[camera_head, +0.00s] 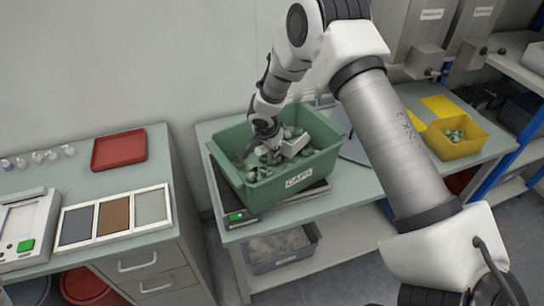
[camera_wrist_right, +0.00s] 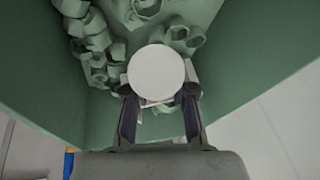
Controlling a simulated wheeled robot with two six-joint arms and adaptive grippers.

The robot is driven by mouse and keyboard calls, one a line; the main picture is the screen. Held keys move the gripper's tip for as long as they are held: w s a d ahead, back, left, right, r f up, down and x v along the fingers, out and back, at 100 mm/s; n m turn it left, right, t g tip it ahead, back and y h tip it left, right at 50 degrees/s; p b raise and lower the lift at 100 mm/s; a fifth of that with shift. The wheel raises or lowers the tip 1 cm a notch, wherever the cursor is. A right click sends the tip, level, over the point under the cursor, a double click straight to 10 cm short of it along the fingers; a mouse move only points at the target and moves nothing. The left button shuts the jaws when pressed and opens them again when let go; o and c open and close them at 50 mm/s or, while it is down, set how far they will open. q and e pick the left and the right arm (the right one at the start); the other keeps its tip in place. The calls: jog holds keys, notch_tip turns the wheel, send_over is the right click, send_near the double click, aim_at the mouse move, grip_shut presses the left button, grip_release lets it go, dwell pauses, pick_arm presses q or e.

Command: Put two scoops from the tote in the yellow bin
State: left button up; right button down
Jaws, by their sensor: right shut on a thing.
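The green tote (camera_head: 262,194), labelled CAPS, stands on a scale and holds many grey-green caps (camera_wrist_right: 96,45). My right gripper (camera_head: 272,136) reaches down into the tote, shut on a white scoop (camera_head: 293,146). In the right wrist view a round white part of the scoop (camera_wrist_right: 157,72) shows just beyond the fingers (camera_wrist_right: 160,115), with caps around it. I cannot tell how many caps the scoop holds. The yellow bin (camera_head: 462,151) stands to the right on the same bench and has some green caps in it. My left gripper is not in view.
The scale (camera_head: 236,217) shows a green display. A grey bin (camera_head: 282,262) sits on the shelf below. At left, another bench carries a red tray (camera_head: 119,149) and a three-panel board (camera_head: 115,216). Grey dispensers (camera_head: 420,40) stand behind the yellow bin.

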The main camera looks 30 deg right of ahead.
jog(key=shift+a+r+b, duration=0.1)
jog(key=shift+a+b, duration=0.1)
jog(key=shift+b, duration=0.9)
jog(key=shift+t+h, duration=0.4)
jog(key=shift+h, duration=0.4)
jog(key=r+b, duration=0.1)
jog(key=r, duration=0.1)
jog(key=a+r+b, duration=0.1)
jog(key=r, duration=0.1)
jog(key=r+b, duration=0.1)
jog(key=r, duration=0.1)
jog(key=shift+s+a, duration=0.2)
jog(key=shift+s, duration=0.15)
pick_arm(q)
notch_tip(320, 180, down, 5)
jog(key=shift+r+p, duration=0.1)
jog(key=shift+p, duration=0.75)
pick_arm(e)
jog(key=v, duration=0.5)
jog(key=w+v, duration=0.1)
jog(key=v, duration=0.2)
jog(key=shift+s+a+r, duration=0.1)
jog(key=shift+a+r, duration=0.15)
jog(key=shift+a, duration=0.2)
